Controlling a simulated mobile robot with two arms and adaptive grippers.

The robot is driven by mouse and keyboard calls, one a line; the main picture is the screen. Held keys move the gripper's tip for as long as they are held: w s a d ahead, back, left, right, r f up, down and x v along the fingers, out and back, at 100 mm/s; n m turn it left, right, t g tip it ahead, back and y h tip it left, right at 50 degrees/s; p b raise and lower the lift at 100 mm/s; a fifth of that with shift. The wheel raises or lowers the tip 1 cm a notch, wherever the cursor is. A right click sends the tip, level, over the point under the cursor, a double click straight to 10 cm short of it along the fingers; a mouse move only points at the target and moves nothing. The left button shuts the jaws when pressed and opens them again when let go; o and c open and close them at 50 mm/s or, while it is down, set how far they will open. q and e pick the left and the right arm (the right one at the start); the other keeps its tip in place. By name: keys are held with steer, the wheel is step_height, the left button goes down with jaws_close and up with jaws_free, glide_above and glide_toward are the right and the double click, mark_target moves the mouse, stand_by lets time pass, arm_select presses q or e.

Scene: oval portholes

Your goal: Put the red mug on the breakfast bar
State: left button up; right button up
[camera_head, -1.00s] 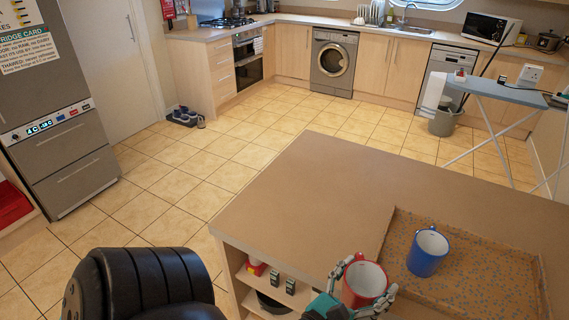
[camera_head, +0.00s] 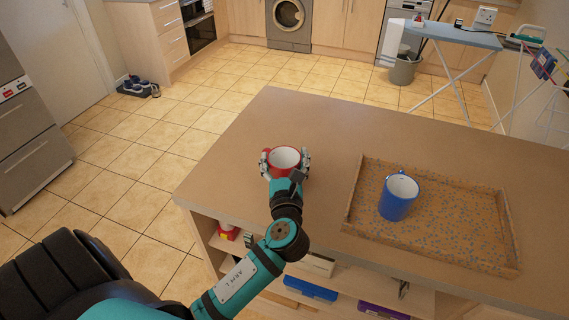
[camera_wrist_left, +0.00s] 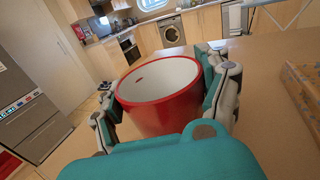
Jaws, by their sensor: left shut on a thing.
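The red mug (camera_head: 285,158), white inside, is upright over the left part of the breakfast bar (camera_head: 330,125). My left gripper (camera_head: 286,165) is shut on it, with one finger on each side. In the left wrist view the red mug (camera_wrist_left: 160,100) fills the space between the fingers of the left gripper (camera_wrist_left: 165,100). The mug's base is hidden, so I cannot tell whether it touches the bar top. My right gripper is not in view.
A speckled tray (camera_head: 450,245) lies on the bar to the right, with a blue mug (camera_head: 398,198) in it. The bar top behind and left of the tray is bare. Shelves (camera_head: 320,265) with items sit under the front edge. An ironing board (camera_head: 455,36) stands beyond.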

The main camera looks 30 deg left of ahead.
mark_target(284, 163)
arm_select(q)
steer(key=shift+x, duration=0.85)
step_height(284, 163, down, 3)
steer(key=shift+f, duration=0.35)
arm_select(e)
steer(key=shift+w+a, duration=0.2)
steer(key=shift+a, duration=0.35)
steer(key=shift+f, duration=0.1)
arm_select(q)
steer(key=shift+f, duration=0.15)
steer(key=o, duration=1.4)
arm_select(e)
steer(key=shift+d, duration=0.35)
